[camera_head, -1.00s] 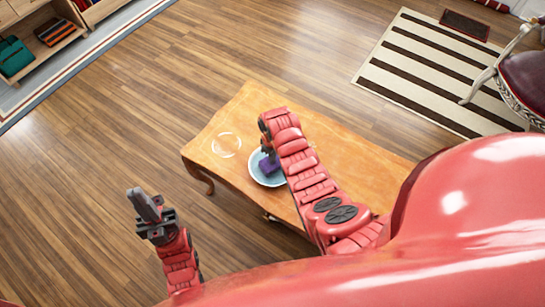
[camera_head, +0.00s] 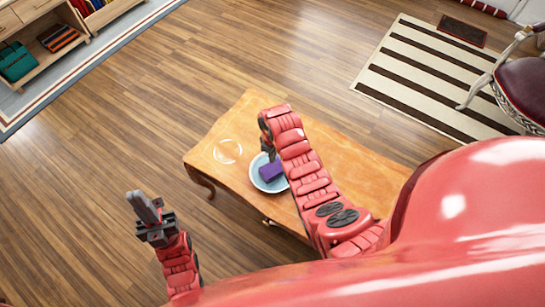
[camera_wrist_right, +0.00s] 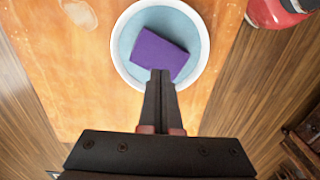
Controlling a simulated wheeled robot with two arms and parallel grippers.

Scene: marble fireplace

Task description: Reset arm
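A purple block-like object (camera_head: 271,172) lies in a light blue round dish with a white rim (camera_head: 262,186) on the wooden table. The right wrist view shows the purple object (camera_wrist_right: 158,54) inside the dish (camera_wrist_right: 204,50). My right gripper (camera_head: 269,155) is just above the purple object. In the right wrist view its two fingers (camera_wrist_right: 160,76) are together with nothing seen between them, and their tips overlap the object's near edge; contact is unclear. My left gripper (camera_head: 145,207) is raised left of the table, holding nothing visible; any gap between its fingers is unclear.
A clear round glass item (camera_head: 228,151) stands on the table (camera_head: 340,160), left of the dish. A striped rug (camera_head: 430,80) and an armchair (camera_head: 522,85) are at the upper right. Shelves (camera_head: 50,45) are at the upper left. The wooden floor between is clear.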

